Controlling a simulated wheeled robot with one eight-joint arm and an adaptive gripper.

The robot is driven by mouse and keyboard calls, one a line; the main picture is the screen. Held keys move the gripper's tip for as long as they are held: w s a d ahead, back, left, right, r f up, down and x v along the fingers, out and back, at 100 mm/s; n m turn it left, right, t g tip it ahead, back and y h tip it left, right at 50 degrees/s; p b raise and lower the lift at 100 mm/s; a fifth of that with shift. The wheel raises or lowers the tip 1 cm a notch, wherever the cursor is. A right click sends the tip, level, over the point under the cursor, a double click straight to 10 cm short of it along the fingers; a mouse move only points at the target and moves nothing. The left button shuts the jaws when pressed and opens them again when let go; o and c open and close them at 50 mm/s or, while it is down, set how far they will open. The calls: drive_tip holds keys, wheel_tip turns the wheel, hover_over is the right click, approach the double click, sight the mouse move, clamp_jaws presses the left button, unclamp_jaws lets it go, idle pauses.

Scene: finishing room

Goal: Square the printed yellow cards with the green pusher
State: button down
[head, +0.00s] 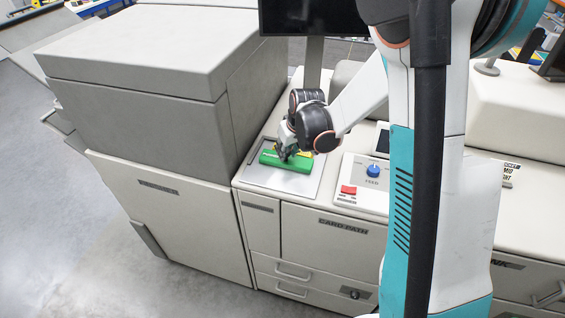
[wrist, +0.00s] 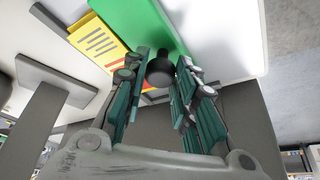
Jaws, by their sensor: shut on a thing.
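The green pusher (head: 280,160) lies as a long block on the pale metal tray (head: 300,184) of the card machine. My gripper (head: 287,148) is above it, shut on its black knob. In the wrist view my gripper's fingers (wrist: 162,66) stand on both sides of the knob, and the green block (wrist: 135,25) shows beyond it. The printed yellow cards (wrist: 97,42) lie along the pusher's edge there, with dark print lines. Their edges look uneven, and part is hidden by the pusher and fingers. In the head view only a little yellow shows behind the pusher.
A control panel with a blue knob (head: 373,171) and a red button (head: 348,190) is right of the tray. A tall grey cabinet (head: 150,110) stands close on the left. A dark monitor (head: 310,18) is behind. The tray's front strip is clear.

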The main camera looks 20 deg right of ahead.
drive_tip(key=shift+w+d, duration=0.15)
drive_tip(key=shift+w, duration=0.1)
drive_tip(key=c, duration=1.3)
unclamp_jaws()
drive_tip(key=shift+r, duration=0.1)
drive_tip(key=v, duration=1.1)
drive_tip(key=shift+r, duration=0.4)
drive_tip(key=shift+s, duration=0.2)
drive_tip(key=s+a+f+t+b, duration=0.1)
drive_tip(key=s+f+b, duration=0.3)
drive_tip(key=s+b, duration=0.2)
drive_tip(key=s+a+f+m+b, duration=0.1)
drive_tip(key=s+a+f+b, duration=0.1)
drive_tip(key=s+b, duration=0.4)
drive_tip(key=s+a+f+t+b, duration=0.1)
drive_tip(key=s+f+b, duration=0.4)
drive_tip(key=s, duration=0.7)
drive_tip(key=shift+a+f+m+t+h+b, duration=0.3)
drive_tip(key=shift+a+f+m+h+b, duration=0.1)
drive_tip(key=shift+a+b, duration=0.35)
